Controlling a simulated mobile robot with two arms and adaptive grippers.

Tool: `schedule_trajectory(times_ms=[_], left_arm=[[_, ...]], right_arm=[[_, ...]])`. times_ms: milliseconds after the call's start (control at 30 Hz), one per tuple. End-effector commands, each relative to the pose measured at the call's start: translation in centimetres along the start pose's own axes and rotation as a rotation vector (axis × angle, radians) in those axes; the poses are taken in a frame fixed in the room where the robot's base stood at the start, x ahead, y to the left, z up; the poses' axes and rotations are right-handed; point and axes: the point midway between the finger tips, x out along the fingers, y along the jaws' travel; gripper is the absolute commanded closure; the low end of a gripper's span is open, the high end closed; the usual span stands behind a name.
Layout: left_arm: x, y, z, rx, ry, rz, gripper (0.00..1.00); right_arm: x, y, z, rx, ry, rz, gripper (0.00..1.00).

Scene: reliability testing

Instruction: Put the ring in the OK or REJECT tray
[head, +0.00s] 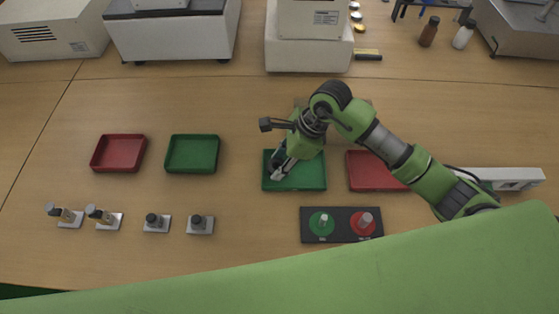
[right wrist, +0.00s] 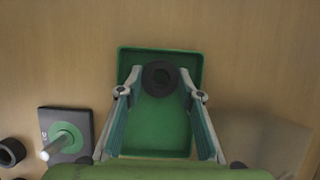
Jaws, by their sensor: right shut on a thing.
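My right gripper (head: 278,172) is over the left part of the right-hand green tray (head: 312,184). In the right wrist view, the fingers of my right gripper (right wrist: 160,76) are closed on a dark ring (right wrist: 160,92), seen against the green tray (right wrist: 158,134). I cannot tell how high the ring is above the tray floor. The right-hand red tray (head: 372,172) lies to the right, partly behind my arm. A second red tray (head: 118,153) and a second green tray (head: 192,154) stand farther left. My left gripper is not in view.
A black panel (head: 341,238) with a green and a red disc, each with a peg, lies in front of the trays. Several small fixtures (head: 200,224) stand at the front left. White machines (head: 172,35) line the back. The table between is clear.

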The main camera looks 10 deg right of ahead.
Motion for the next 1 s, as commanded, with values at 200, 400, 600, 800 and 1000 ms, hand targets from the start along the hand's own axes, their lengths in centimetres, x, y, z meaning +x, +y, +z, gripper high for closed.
schedule_trajectory(times_ms=[200, 400, 600, 800, 1000], left_arm=[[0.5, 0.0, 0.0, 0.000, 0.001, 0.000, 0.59], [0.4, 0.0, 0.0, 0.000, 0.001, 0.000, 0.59], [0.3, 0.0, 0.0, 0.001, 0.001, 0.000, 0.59], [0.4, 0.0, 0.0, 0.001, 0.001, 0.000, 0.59], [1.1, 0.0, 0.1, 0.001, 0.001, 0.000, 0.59]], right_arm=[[0.3, 0.0, -0.1, -0.001, 0.000, 0.000, 0.61], [0.3, 0.0, -0.1, 0.000, 0.000, 0.000, 0.49], [0.2, 0.0, -0.1, 0.000, 0.000, 0.001, 0.49], [-1.6, -0.2, 0.0, -0.002, -0.001, -0.004, 0.49], [-6.0, -0.2, -0.1, -0.003, 0.001, -0.006, 0.49]])
